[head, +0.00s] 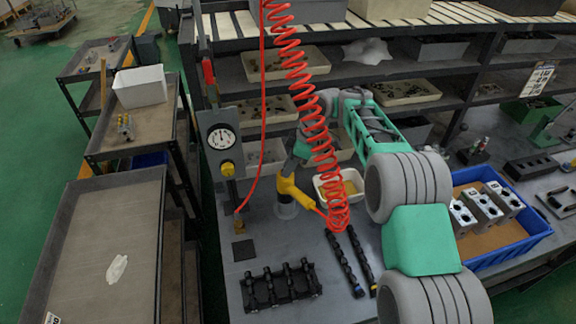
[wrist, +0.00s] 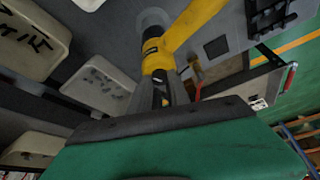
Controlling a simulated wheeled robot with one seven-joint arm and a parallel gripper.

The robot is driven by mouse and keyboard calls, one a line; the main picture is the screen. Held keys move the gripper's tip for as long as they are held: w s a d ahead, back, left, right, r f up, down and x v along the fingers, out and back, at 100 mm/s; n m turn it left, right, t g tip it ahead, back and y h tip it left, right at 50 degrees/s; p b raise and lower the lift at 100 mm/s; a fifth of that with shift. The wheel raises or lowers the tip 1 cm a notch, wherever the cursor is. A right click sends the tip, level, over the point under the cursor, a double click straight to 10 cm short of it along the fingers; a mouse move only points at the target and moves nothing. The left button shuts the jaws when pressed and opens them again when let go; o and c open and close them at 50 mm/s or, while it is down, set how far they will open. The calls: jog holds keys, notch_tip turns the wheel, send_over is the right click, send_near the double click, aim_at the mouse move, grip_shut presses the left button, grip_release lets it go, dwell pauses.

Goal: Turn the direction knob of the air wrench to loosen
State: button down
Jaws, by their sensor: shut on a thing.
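The yellow air wrench (head: 297,192) stands on the bench, its handle slanting down to the right and its lower end in a grey round base (head: 287,210). In the wrist view the yellow wrench (wrist: 185,32) runs from the upper right to a black-banded part directly ahead of my gripper. My gripper (wrist: 164,94) is shut on this end of the wrench; its fingers and the wrench's dark end overlap. In the head view my gripper (head: 293,160) is at the wrench's upper end. I cannot make out the direction knob; the fingers hide that area.
A red coiled hose (head: 318,120) hangs in front of my arm and the wrench. A gauge panel (head: 221,138) stands left. A white bowl (head: 340,186), black blocks (head: 280,285) and a blue crate (head: 500,250) with valve blocks are on the bench. Shelves with trays stand behind.

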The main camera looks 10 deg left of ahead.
jog(key=c, duration=1.2)
grip_release()
jog(key=p+v, duration=0.1)
jog(key=v, duration=0.6)
jog(key=shift+r, duration=0.35)
jog(key=shift+d+r, duration=0.1)
jog(key=shift+d, duration=0.1)
jog(key=s+d+r+m+t+h, duration=0.1)
jog(key=s+d+r+m+t, duration=0.2)
jog(key=s+d+r+m, duration=0.55)
jog(key=s+d+f+m+t+h, duration=0.1)
jog(key=s+d+f+m, duration=0.1)
jog(key=s+d+m, duration=0.3)
jog(key=s+d+f+m+t+h+b, duration=0.1)
jog(key=s+d+m, duration=0.4)
jog(key=s+d, duration=0.7)
notch_tip(320, 180, down, 2)
jog(key=shift+s+f+h+b, duration=0.2)
jog(key=shift+s+h+b, duration=0.1)
jog(key=shift+h, duration=0.5)
